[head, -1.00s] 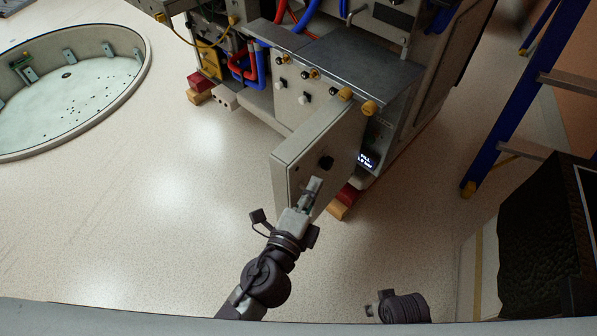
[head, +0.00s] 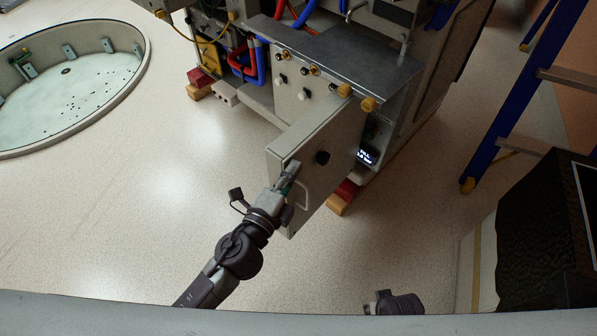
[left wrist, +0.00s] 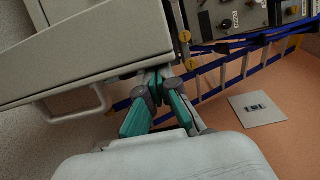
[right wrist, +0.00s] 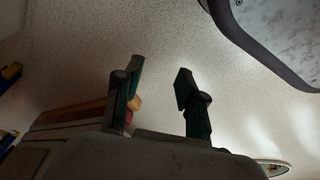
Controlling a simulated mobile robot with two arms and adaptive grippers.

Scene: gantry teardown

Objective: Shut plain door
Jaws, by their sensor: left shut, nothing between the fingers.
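The plain door (head: 312,158) is a thick pale grey panel, standing open from the cabinet front in the head view. Yellow hinge pieces (head: 344,91) are at its upper end by the cabinet. My right gripper (right wrist: 157,88) is open and empty, away from the door.
The grey cabinet (head: 345,55) with hoses and a lit display (head: 367,157) stands behind the door. Red and wooden blocks (head: 340,200) sit under it. A blue ladder (head: 520,95) and dark box (head: 540,240) are right. A round basin (head: 70,100) is left. Floor between is clear.

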